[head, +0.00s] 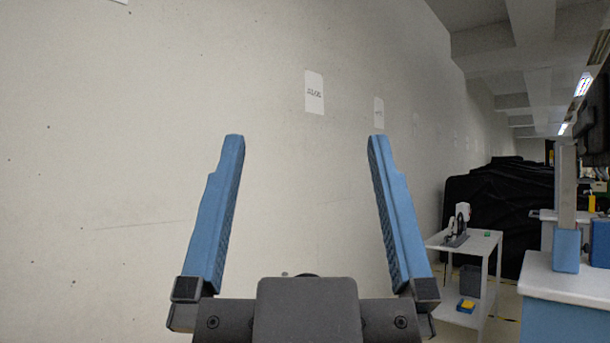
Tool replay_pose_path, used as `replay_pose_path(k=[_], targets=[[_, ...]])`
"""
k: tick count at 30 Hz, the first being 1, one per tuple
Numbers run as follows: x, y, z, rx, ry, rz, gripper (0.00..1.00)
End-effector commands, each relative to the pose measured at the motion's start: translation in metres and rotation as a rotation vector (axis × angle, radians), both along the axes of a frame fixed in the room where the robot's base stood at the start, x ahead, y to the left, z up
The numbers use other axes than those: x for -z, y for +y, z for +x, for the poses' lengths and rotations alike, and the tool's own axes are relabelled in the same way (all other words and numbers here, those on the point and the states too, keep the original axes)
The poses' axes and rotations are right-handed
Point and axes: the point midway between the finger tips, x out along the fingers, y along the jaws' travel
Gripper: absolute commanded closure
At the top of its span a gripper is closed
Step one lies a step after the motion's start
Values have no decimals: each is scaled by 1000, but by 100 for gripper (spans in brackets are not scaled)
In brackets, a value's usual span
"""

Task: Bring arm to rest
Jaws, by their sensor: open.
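My gripper (305,145) fills the lower middle of the head view. Its two long blue fingers stand upright and wide apart, with a dark grey body below them. It is open and nothing is between the fingers. Behind them is only the pale wall. The rest of my arm is hidden below the picture's edge.
A bare pale wall (130,110) with small paper signs (314,92) runs back to the right. A light cart (466,245) bearing a small device stands at right. Black-covered shapes (500,200) are behind it. A white-topped blue counter (570,285) is at far right.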

Motion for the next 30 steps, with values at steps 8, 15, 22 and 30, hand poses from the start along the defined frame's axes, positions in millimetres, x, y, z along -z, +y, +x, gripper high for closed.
replay_pose_path(k=[8, 15, 22, 30], targets=[[-10, 0, 1, -1, 5, -1, 0], [-65, 1, 2, -1, 6, -1, 0], [-138, 1, 2, -1, 6, -1, 0], [-173, 1, 2, -3, 6, -1, 0]])
